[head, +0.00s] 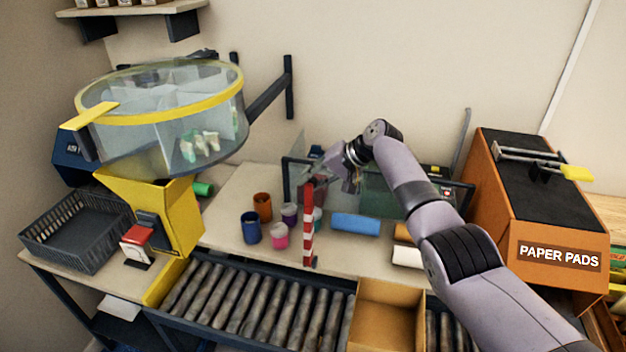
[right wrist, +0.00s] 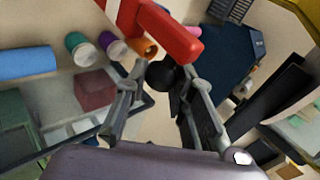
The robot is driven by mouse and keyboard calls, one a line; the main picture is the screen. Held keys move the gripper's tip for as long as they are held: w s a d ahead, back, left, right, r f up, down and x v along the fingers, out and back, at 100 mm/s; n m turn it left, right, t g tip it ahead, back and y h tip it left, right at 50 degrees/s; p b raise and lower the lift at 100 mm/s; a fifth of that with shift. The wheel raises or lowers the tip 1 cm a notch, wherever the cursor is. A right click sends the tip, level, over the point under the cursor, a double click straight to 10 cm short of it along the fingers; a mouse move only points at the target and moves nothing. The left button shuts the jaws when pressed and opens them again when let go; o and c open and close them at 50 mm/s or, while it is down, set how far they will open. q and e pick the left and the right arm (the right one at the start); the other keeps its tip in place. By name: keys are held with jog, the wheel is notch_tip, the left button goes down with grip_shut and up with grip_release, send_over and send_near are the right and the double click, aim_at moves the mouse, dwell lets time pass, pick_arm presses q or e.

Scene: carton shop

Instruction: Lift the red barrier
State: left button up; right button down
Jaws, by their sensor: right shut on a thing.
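The red barrier (head: 308,225), a bar with red and white stripes, stands upright at the back edge of the roller conveyor in the head view. Its red part (right wrist: 165,30) crosses the top of the right wrist view. My right gripper (head: 318,178) is at the barrier's upper end. In the right wrist view its two fingers (right wrist: 160,78) are on either side of a dark round knob (right wrist: 164,73) next to the red part. The gripper is shut on the barrier there; the exact contact is partly hidden. My left gripper is not in view.
The roller conveyor (head: 240,305) runs along the front, with an open carton (head: 388,312) on it. Several coloured cups and a blue roll (head: 356,224) are on the table behind. A yellow hopper machine (head: 160,205) stands left, an orange paper pads box (head: 535,225) right.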

jog(key=c, duration=1.4)
grip_release()
jog(key=shift+d+f, duration=0.1)
jog(key=shift+f, duration=0.2)
jog(key=shift+r, duration=0.1)
jog(key=v, duration=1.2)
